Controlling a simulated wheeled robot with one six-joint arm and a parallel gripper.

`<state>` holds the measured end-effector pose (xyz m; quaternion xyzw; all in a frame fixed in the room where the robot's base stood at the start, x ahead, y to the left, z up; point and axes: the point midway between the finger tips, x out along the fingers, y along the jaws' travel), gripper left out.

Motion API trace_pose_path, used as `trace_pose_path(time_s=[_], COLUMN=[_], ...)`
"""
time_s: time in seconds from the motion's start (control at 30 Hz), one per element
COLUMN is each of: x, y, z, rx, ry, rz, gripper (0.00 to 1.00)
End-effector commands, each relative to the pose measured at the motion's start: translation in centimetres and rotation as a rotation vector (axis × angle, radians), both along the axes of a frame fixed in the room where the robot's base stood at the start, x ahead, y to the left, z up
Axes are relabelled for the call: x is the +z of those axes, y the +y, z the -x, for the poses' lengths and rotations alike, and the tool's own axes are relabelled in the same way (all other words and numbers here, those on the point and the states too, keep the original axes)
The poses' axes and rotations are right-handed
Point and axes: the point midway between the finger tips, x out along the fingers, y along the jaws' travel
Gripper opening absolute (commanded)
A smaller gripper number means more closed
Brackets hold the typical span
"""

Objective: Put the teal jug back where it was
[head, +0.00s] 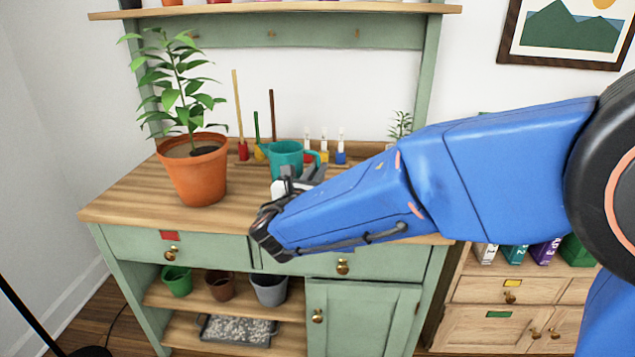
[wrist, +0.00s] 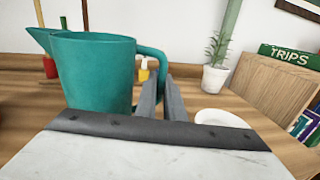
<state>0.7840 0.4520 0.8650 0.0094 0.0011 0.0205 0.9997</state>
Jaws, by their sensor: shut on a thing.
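The teal jug (head: 285,158) is upright over the wooden top of the green bench (head: 120,205), in front of the tools at the back. In the wrist view the jug (wrist: 95,75) has its spout to the left and its handle to the right. My gripper (head: 300,178) is shut on the handle; its two fingers (wrist: 160,98) show at the handle in the wrist view. I cannot tell whether the jug's base touches the bench top. My gripper and arm hide part of the bench around it.
A large potted plant (head: 195,170) stands on the bench to the left. A white dish (wrist: 221,118) and small potted plant (wrist: 215,70) are to the right. Bench top between large plant and jug is clear.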

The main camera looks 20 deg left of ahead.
Motion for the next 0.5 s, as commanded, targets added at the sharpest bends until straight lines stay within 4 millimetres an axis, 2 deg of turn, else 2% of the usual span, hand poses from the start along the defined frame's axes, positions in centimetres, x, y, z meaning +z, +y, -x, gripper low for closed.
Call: trace_pose_path(time_s=[0.2,0.5], x=[-2.8,-3.1], y=[0.0,0.0], z=[0.0,0.0], rx=[-0.001,0.0], ry=[0.001,-0.001], rz=[0.004,0.0], gripper=[0.0,0.0])
